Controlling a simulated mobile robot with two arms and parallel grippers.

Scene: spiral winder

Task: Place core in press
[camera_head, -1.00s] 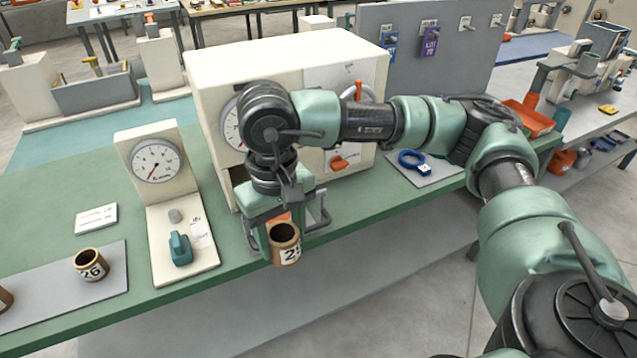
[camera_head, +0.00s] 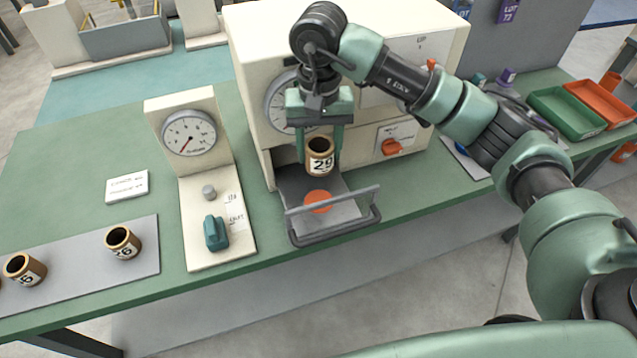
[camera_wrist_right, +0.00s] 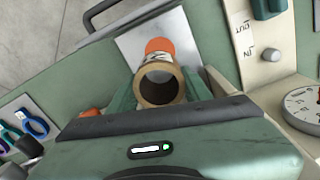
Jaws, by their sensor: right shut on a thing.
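My right gripper (camera_head: 319,135) is shut on a brown hollow core marked 29 (camera_head: 320,160), upright with its open end up. The core also shows between the fingers in the right wrist view (camera_wrist_right: 159,86). It is above the inner part of the press's pulled-out grey tray (camera_head: 345,211), apart from the tray as far as I can see. The tray has an orange round spot (camera_head: 318,201) and a grey bar handle at its front. The cream press (camera_head: 250,75) stands behind, with a dial and an orange knob (camera_head: 391,147). My left gripper is not in view.
Two more cores, marked 26 (camera_head: 123,243) and 25 (camera_head: 24,269), stand on a grey mat (camera_head: 75,270) at left. A cream gauge stand (camera_head: 215,185) with a teal switch is left of the tray. Green (camera_head: 566,112) and orange (camera_head: 601,101) bins are at right.

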